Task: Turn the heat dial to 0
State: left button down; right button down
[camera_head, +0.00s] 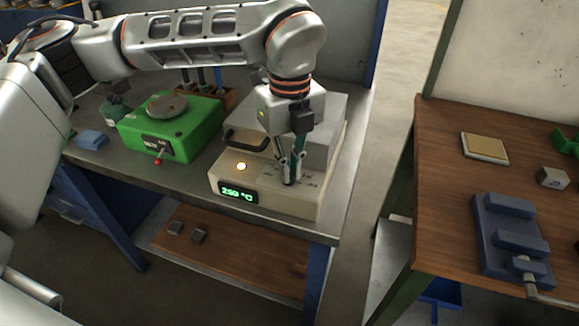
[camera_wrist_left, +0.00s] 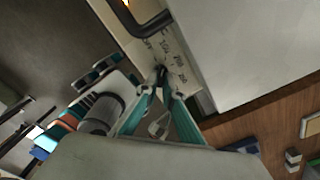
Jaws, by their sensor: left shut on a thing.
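The furnace (camera_head: 265,196) is a pale box on the grey bench, with a dark handle (camera_head: 246,142) on its upper part. Its green display (camera_head: 237,194) seems to read 259 °C, and a lamp (camera_head: 241,166) glows yellow-orange. My left gripper (camera_head: 288,180) reaches down onto the panel right of the display, fingers shut on the heat dial. In the left wrist view the dark dial (camera_wrist_left: 161,72) shows between the fingertips (camera_wrist_left: 160,82), with printed scale marks beside it. The fingers hide most of the dial, and I cannot read its setting. My right gripper is out of view.
A green hot-plate-like device (camera_head: 178,133) stands left of the furnace, with a blue block (camera_head: 91,139) farther left. Across a floor gap, a wooden table (camera_head: 445,190) holds a blue vise (camera_head: 510,235) and small blocks. Small grey blocks lie on the lower shelf (camera_head: 240,255).

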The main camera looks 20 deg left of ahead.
pick_arm(q)
jog(key=n, duration=0.6)
jog(key=shift+w+r+n, duration=0.1)
jog(key=shift+w+n, duration=0.05)
jog(key=shift+n, duration=0.15)
dwell(0.5)
jog(key=c, duration=2.2)
grip_release()
notch_tip(320, 180, up, 12)
jog(key=shift+f, duration=0.1)
